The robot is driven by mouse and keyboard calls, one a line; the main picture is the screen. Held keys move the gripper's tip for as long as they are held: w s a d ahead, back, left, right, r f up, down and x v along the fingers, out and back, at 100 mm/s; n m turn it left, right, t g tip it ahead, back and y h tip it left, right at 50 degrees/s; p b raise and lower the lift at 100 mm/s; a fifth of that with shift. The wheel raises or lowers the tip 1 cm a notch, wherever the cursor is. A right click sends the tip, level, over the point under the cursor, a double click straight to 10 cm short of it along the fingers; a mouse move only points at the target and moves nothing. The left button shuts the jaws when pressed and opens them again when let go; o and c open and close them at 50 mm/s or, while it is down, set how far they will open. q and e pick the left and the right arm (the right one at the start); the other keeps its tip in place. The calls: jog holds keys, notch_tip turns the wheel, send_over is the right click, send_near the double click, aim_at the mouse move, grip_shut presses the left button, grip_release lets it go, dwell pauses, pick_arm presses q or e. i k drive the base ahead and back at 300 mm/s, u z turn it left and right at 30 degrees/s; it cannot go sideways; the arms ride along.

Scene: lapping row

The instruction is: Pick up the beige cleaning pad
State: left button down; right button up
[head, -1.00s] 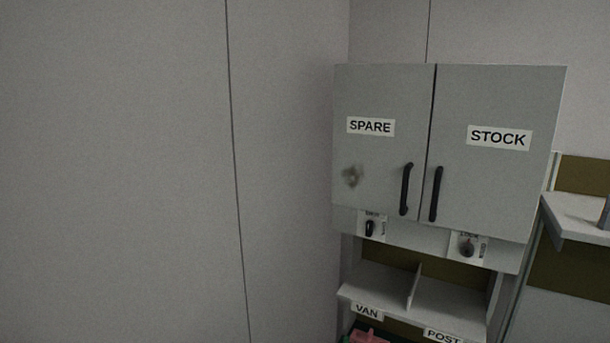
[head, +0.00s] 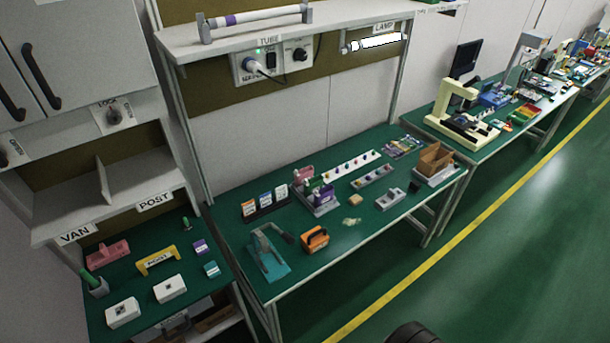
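A small, flat, pale beige piece (head: 351,222) lies on the green top of the middle workbench (head: 295,272), near its front edge. It may be the beige cleaning pad, but it is too small to tell for sure. Neither of my grippers shows in the head view.
A teal-based tool (head: 268,255) stands at the bench's left front. A lower green surface at left holds white boxes (head: 170,288). Green floor with a yellow line (head: 430,262) is clear at right.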

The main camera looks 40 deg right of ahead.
aim_at(355, 200)
jog(key=z, duration=2.75)
jog(key=i, duration=1.55)
jog(key=u, duration=2.25)
jog(key=i, duration=0.25)
jog(key=u, duration=0.1)
